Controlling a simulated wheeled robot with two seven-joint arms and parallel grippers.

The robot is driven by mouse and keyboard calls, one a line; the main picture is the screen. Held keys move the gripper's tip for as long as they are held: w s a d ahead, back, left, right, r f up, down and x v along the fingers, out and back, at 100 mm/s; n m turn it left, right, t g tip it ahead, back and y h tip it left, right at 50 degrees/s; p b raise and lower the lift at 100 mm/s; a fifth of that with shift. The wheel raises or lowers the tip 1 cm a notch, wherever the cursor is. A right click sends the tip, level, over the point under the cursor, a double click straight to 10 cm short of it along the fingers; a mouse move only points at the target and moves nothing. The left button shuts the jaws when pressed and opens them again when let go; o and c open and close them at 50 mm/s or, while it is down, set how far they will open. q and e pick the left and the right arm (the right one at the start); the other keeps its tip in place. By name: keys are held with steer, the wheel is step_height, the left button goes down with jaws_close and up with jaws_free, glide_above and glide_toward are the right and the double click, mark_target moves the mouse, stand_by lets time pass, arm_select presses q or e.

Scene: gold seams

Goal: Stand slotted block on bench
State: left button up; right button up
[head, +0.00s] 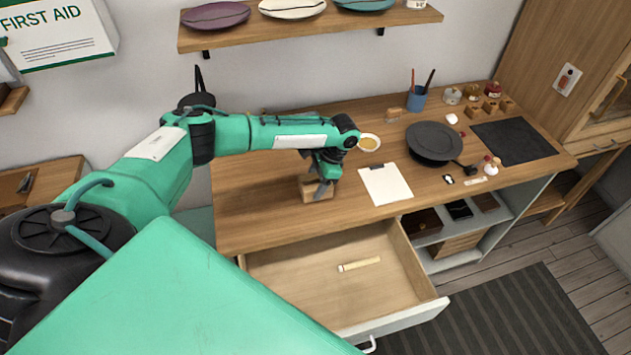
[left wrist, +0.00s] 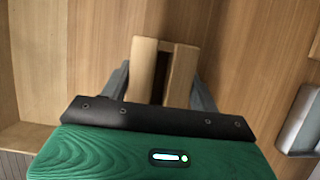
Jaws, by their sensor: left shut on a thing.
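The slotted block (head: 316,196) is a light wooden piece at the bench (head: 255,205), near its front edge and above the open drawer. In the left wrist view the block (left wrist: 143,68) shows a dark slot running between two pale wooden sides. My left gripper (head: 322,187) is shut on the block from above, with one grey finger on each side of it in the left wrist view (left wrist: 160,88). The block's underside is hidden, so I cannot tell whether it touches the bench top. My right gripper is not in view.
A white sheet (head: 386,184) and a small dish (head: 369,142) lie right of the block. A dark round turntable (head: 434,141) stands farther right. The open drawer (head: 310,285) juts out below, with a pale stick (head: 359,264) inside. The bench left of the block is clear.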

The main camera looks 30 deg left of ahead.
arm_select(q)
steer(key=shift+f, duration=0.1)
steer(key=o, duration=1.1)
steer(key=b+v, duration=0.3)
steer(key=v, duration=0.8)
steer(key=shift+w+d+r+b, duration=0.15)
steer(key=shift+r+b, duration=0.15)
steer(key=shift+r, duration=0.3)
